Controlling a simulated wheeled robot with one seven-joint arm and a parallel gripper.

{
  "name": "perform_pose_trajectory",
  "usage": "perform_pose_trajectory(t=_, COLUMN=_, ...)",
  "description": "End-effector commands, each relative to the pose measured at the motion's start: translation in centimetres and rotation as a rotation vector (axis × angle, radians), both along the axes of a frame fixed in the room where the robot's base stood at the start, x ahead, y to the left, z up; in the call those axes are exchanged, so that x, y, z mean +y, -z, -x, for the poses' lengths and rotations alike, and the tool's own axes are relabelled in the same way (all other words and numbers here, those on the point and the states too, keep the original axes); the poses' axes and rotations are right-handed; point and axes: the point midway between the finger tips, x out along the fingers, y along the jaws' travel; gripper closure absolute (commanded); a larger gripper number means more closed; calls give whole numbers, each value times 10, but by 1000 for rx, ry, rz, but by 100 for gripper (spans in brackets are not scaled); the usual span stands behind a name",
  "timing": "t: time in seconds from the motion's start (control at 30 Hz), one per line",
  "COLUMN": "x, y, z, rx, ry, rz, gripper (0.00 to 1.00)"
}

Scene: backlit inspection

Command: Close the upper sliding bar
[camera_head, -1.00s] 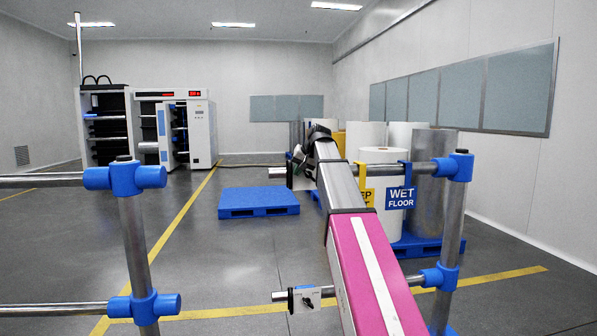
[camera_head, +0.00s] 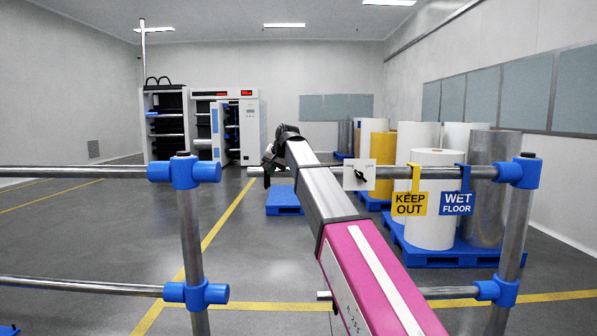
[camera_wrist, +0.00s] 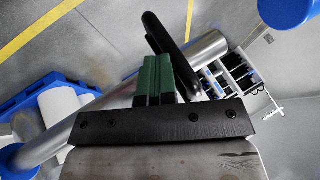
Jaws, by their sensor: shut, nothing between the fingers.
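The upper sliding bar (camera_head: 325,172) is a steel tube running left from the right post's blue clamp. Its left end is near the left post's upper blue clamp (camera_head: 184,170), with a small gap between. A white plate with a black knob (camera_head: 359,175) is on this bar. My gripper (camera_head: 270,165) is shut and empty at the bar's left end. In the wrist view, its dark finger and green pads (camera_wrist: 155,80) lie across or against the bar (camera_wrist: 100,105); exact contact is unclear.
The lower bar (camera_head: 450,292) ends well short of the left post, partly hidden by my arm. Yellow KEEP OUT (camera_head: 409,204) and blue WET FLOOR (camera_head: 457,204) signs hang from the upper bar.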

Motion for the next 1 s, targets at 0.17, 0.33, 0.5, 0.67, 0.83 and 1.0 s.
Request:
perform_pose_trajectory(t=0.17, x=62, y=-1, z=-2, rx=-1, ry=-4, rz=-1, gripper=100)
perform_pose_trajectory(t=0.33, x=103, y=0, z=-2, rx=-1, ry=-2, rz=-1, gripper=100)
perform_pose_trajectory(t=0.5, x=130, y=0, z=-2, rx=-1, ry=0, rz=-1, gripper=100)
perform_pose_trajectory(t=0.67, x=144, y=0, z=-1, rx=-1, ry=0, rz=-1, gripper=100)
perform_pose_trajectory(t=0.83, x=148, y=0, z=-1, rx=0, ry=0, rz=-3, gripper=100)
perform_pose_trajectory(t=1.0, x=149, y=0, z=-1, rx=0, ry=-2, rz=-6, gripper=100)
